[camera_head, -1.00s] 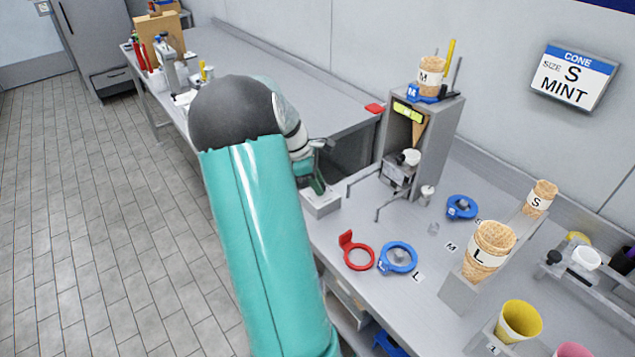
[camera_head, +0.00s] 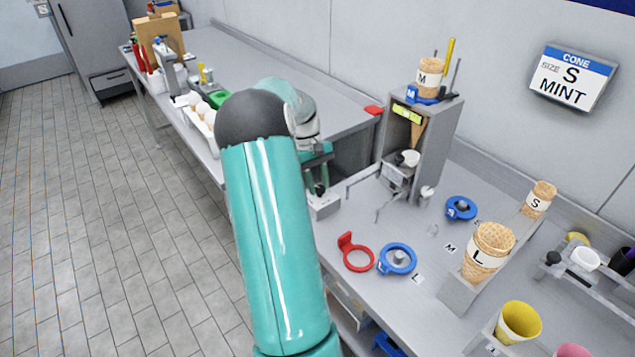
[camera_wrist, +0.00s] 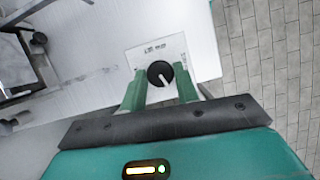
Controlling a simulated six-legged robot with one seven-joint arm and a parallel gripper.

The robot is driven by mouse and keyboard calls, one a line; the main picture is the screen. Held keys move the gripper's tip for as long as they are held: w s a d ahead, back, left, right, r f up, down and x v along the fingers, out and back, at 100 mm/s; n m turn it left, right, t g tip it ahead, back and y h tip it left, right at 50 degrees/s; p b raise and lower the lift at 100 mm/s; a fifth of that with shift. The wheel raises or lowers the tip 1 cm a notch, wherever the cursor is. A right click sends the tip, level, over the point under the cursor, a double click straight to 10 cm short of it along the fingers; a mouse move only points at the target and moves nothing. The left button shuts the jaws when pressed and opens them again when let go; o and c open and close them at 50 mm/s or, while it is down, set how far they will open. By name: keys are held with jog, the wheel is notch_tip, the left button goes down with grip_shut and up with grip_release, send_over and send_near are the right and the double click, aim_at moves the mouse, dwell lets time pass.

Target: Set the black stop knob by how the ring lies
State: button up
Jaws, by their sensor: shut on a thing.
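The black stop knob (camera_wrist: 158,74) sits on a white plate (camera_wrist: 150,52) with small markings, too blurred to read. A pale pointer line on the knob runs down and slightly right in the wrist view. My gripper (camera_wrist: 161,86) has its two green fingers on either side of the knob and is shut on it. In the head view my gripper (camera_head: 318,176) is over the small box (camera_head: 323,207) at the counter's edge. A red ring (camera_head: 357,266) with a raised tab lies flat, beside a blue ring (camera_head: 397,246). Another blue ring (camera_head: 461,203) lies farther back.
A grey dispenser (camera_head: 436,150) stands behind the box, with thin metal rods beside it. A cone rack (camera_head: 460,292) holds cones marked L and S. A wall sign (camera_head: 573,80) reads cone size S, mint. Yellow cup (camera_head: 519,322) stands at front right.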

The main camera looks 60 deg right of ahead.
jog(key=shift+d+m+t+y, duration=0.1)
jog(key=shift+m+t+y, duration=0.35)
jog(key=shift+m, duration=1.15)
jog(key=o, duration=1)
jog(key=shift+c, duration=0.2)
jog(key=v, duration=1.3)
jog(key=shift+d+r, duration=0.2)
jog(key=shift+r, duration=0.2)
